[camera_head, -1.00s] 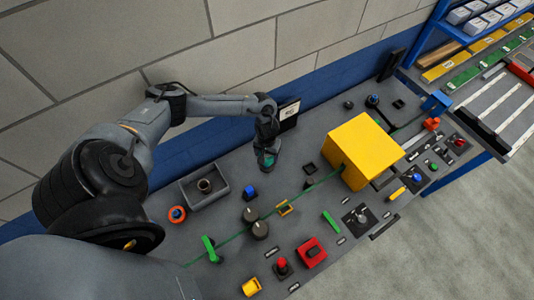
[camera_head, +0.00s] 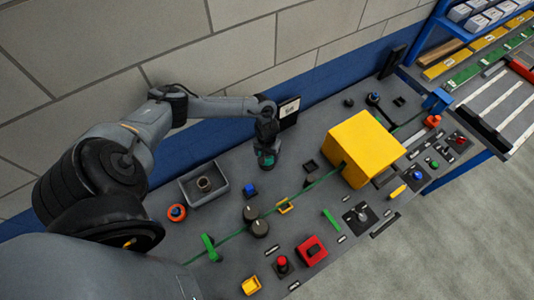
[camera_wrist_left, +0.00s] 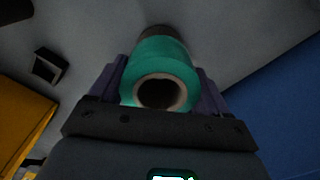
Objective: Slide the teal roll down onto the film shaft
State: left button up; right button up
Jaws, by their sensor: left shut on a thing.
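My left gripper (camera_head: 266,150) is shut on the teal roll (camera_head: 267,161), just above or at the panel near its back edge. In the left wrist view the teal roll (camera_wrist_left: 162,68) sits between the dark fingers of the left gripper (camera_wrist_left: 160,88). Its near end shows a pale core ring around a dark hole. A dark brown round part (camera_wrist_left: 157,32) shows at the roll's far end. I cannot tell whether it is the film shaft or how far the roll is over it. The film shaft is not clearly visible in the head view. My right gripper is not in view.
A grey tray (camera_head: 186,199) with a short brownish cylinder (camera_head: 204,184) stands left of the gripper. A large yellow box (camera_head: 365,150) stands to the right. A dark sign plate (camera_head: 289,113) stands behind, near the wall. Knobs and buttons, including a blue one (camera_head: 249,190), lie in front.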

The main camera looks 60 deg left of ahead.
pick_arm(q)
jog(key=shift+f, duration=0.15)
jog(key=shift+f+b, duration=0.95)
jog(key=shift+f, duration=1)
jog(key=o, duration=1.3)
jog(key=shift+r, duration=0.15)
